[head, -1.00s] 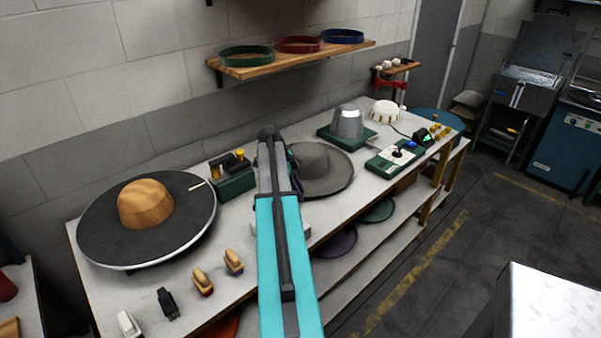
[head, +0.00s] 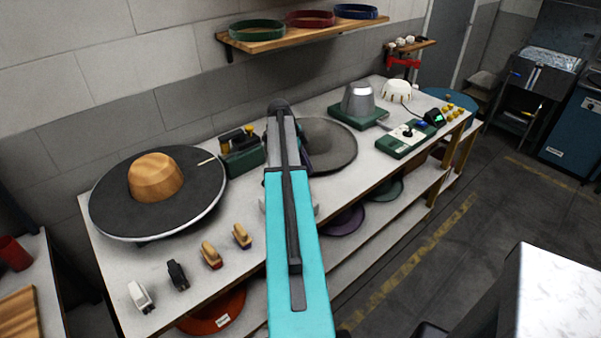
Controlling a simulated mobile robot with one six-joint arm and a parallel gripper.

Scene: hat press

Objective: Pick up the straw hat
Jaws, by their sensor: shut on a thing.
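A grey wide-brimmed hat (head: 332,150), the likely straw hat, lies brim down on the long workbench (head: 215,235). My turquoise arm reaches over the bench and covers the hat's left side. My gripper (head: 303,163) is mostly hidden behind the arm; only a dark part shows at the hat's left edge. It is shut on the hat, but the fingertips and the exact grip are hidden. I cannot see any gap between the brim and the bench.
A black disc (head: 115,205) with a wooden block stands at left. A green box (head: 246,158), silver cone (head: 358,100) and control box (head: 400,142) flank the hat. Several small tools lie near the front edge. A wall shelf (head: 262,43) hangs above. A white-topped block (head: 560,300) stands at lower right.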

